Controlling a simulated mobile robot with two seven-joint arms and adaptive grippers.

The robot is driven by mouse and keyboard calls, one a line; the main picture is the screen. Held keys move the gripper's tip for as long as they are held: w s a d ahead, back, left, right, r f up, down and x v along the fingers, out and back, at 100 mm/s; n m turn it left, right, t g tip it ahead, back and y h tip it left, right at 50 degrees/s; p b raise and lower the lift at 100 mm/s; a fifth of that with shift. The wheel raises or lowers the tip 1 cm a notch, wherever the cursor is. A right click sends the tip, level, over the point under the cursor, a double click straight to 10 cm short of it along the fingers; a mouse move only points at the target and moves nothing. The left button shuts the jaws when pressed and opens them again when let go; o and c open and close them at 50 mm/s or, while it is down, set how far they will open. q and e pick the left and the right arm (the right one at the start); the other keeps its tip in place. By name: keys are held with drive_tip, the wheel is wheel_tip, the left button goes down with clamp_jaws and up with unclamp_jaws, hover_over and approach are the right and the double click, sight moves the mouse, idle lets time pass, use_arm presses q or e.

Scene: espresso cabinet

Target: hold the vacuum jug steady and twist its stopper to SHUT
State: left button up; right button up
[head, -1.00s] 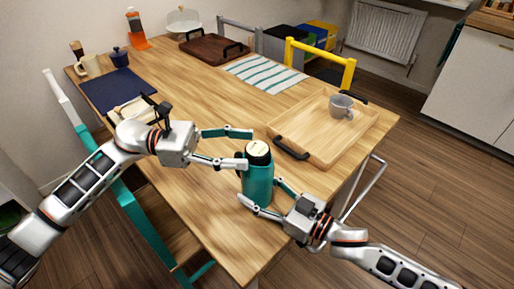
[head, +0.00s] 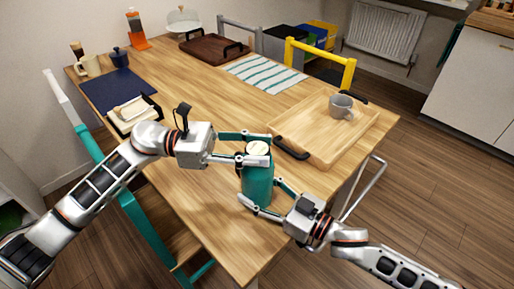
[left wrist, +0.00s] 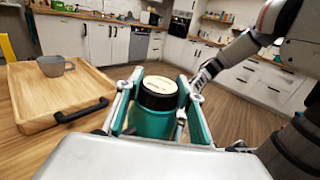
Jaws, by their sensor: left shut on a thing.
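The teal vacuum jug (head: 258,183) stands upright near the table's front edge. Its black stopper with a cream top (head: 258,147) is at the upper end and shows in the left wrist view (left wrist: 159,92). My left gripper (head: 266,149) comes in from the left and is shut on the stopper, one finger on each side. In the left wrist view, its fingers flank the stopper. My right gripper (head: 260,190) has its fingers on both sides of the jug's lower body and appears shut on it. Any marking on the stopper is too small to read.
A wooden tray (head: 310,143) with a grey mug (head: 341,107) lies just right of the jug. A striped cloth (head: 263,73), a dark brown tray (head: 213,49) and a navy mat (head: 118,91) lie farther back. The table's middle is clear.

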sight(257, 148)
use_arm(q)
drive_tip(key=shift+g, duration=0.4)
drive_tip(key=m+g+y, duration=0.1)
drive_tip(key=m+g, duration=0.2)
drive_tip(key=g, duration=0.1)
drive_tip(key=shift+d, duration=0.1)
drive_tip(key=shift+s+f+m+g+y, duration=0.1)
drive_tip(key=shift+f+m+g+y, duration=0.05)
drive_tip(key=shift+m+g+y, duration=1.15)
drive_tip(key=shift+f+m+g+y, duration=0.15)
drive_tip(key=shift+m+g+y, duration=0.7)
drive_tip(key=shift+g, duration=0.85)
drive_tip(key=shift+m, duration=0.25)
drive_tip(key=shift+r, duration=0.1)
drive_tip(key=o, duration=1.1)
drive_tip(key=shift+r, duration=0.1)
drive_tip(key=shift+r, duration=0.15)
wheel_tip(257, 148, up, 10)
drive_tip(key=shift+f, duration=0.1)
